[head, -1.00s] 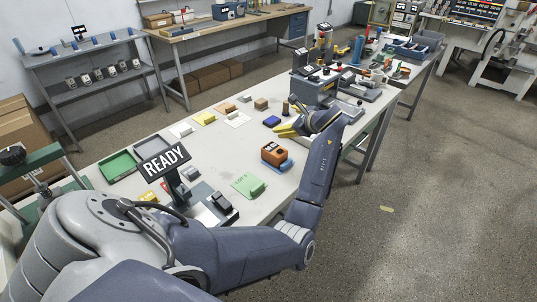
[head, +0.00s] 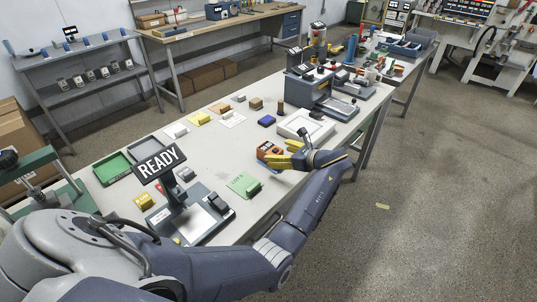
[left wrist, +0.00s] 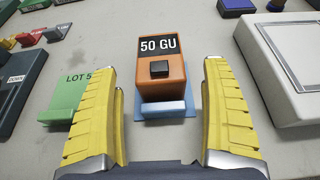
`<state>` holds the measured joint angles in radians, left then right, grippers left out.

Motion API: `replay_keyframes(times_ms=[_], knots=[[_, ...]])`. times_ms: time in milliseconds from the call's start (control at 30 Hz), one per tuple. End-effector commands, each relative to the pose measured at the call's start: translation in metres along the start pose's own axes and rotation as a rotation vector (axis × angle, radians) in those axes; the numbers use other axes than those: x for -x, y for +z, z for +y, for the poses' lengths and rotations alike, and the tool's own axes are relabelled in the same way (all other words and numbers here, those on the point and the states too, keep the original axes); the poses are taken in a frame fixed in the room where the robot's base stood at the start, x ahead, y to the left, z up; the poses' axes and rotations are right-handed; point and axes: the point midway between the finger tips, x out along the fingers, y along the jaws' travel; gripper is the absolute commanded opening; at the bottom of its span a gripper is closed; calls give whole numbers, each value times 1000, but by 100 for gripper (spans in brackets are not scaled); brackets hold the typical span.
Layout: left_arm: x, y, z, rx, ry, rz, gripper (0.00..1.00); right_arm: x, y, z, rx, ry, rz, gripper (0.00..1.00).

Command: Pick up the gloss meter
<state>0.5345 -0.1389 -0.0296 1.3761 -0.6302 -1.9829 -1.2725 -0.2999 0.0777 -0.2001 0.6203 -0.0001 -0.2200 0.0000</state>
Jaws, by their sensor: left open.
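The gloss meter looks to be the orange box (left wrist: 162,75) with a black "50 GU" display and a dark button, standing on a blue pad (left wrist: 197,104) in the left wrist view. In the head view the orange box (head: 266,150) is partly hidden by my left gripper (head: 277,152). In the left wrist view the two yellow fingers of the left gripper (left wrist: 163,110) are spread wide, one on each side of the box's near end. They hold nothing, and the box lies just ahead between them. My right gripper does not show.
A green "LOT" card (left wrist: 67,98) with a block lies left of the box, and a white framed panel (head: 306,126) lies close on its right. The READY sign (head: 160,163) stands nearer on the bench. Several small blocks lie farther back.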

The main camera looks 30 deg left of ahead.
Motion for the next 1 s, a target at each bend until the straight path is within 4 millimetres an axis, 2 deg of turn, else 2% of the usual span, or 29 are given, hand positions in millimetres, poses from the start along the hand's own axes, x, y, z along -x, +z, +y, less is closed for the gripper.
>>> replay_keyframes(times_ms=[167, 533, 800, 1000], knots=[[-9, 0, 0, 0, 0, -1, 82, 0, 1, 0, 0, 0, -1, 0], [-49, 0, 0, 0, 0, 0, 82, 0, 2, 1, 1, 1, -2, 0], [-52, 0, 0, 1, -1, 1, 82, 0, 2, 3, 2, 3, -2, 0], [-52, 0, 0, 1, -1, 1, 60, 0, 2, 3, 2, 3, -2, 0]])
